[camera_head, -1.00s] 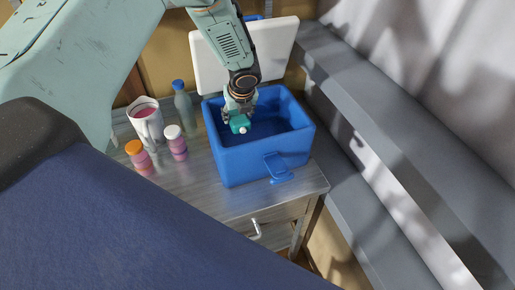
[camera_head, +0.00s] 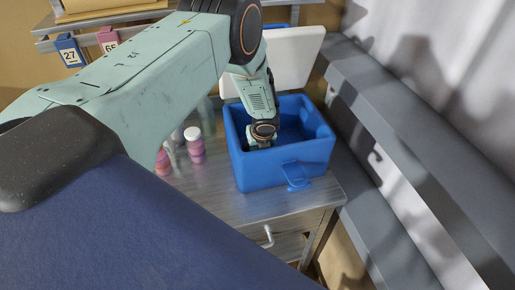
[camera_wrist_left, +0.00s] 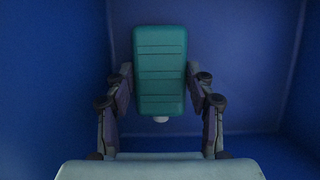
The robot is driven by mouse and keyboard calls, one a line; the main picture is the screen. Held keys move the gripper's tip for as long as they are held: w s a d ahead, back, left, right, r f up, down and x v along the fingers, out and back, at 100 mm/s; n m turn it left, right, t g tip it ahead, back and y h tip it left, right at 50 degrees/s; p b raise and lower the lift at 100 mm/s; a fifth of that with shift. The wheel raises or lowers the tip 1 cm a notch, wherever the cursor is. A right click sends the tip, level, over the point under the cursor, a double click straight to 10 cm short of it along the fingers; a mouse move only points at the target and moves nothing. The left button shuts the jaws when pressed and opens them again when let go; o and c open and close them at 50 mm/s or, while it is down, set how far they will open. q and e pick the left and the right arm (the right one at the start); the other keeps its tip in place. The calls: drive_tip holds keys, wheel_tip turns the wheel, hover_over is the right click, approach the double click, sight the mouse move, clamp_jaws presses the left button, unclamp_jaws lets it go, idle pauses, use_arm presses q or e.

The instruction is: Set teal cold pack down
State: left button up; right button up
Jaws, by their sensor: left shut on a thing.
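The teal cold pack (camera_wrist_left: 160,68) is a ribbed block with rounded corners and a small white cap at its near end, seen in the left wrist view. My left gripper (camera_wrist_left: 160,90) is shut on it, one finger on each side. In the head view, my left gripper (camera_head: 260,143) is down inside the blue cooler box (camera_head: 285,175), near its left part. The pack is hidden there by the wrist and the box wall. Blue walls surround the pack in the wrist view; I cannot tell whether it touches the floor. My right gripper is not in view.
The cooler's white lid (camera_head: 290,62) stands open behind it. Jars with pink contents, one a white-capped jar (camera_head: 194,145), stand left of the box on the metal table (camera_head: 225,205). Grey rails (camera_head: 400,130) run along the right. Tags hang from a shelf at upper left.

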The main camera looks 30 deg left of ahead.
use_arm(q)
drive_tip(key=shift+w+f, duration=0.3)
drive_tip(key=shift+w, duration=0.05)
drive_tip(key=shift+s+d+f+b, duration=0.1)
drive_tip(key=shift+s+b, duration=0.15)
drive_tip(key=shift+b, duration=0.05)
drive_tip(key=o, duration=1.4)
drive_tip(key=shift+w+f, duration=0.15)
drive_tip(key=shift+w, duration=0.05)
drive_tip(key=shift+o, duration=0.2)
drive_tip(key=shift+s+r, duration=0.15)
drive_tip(key=shift+r, duration=0.05)
drive_tip(key=shift+r+p, duration=0.4)
drive_tip(key=shift+r, duration=0.15)
drive_tip(key=v, duration=1.1)
drive_tip(key=shift+r, duration=0.1)
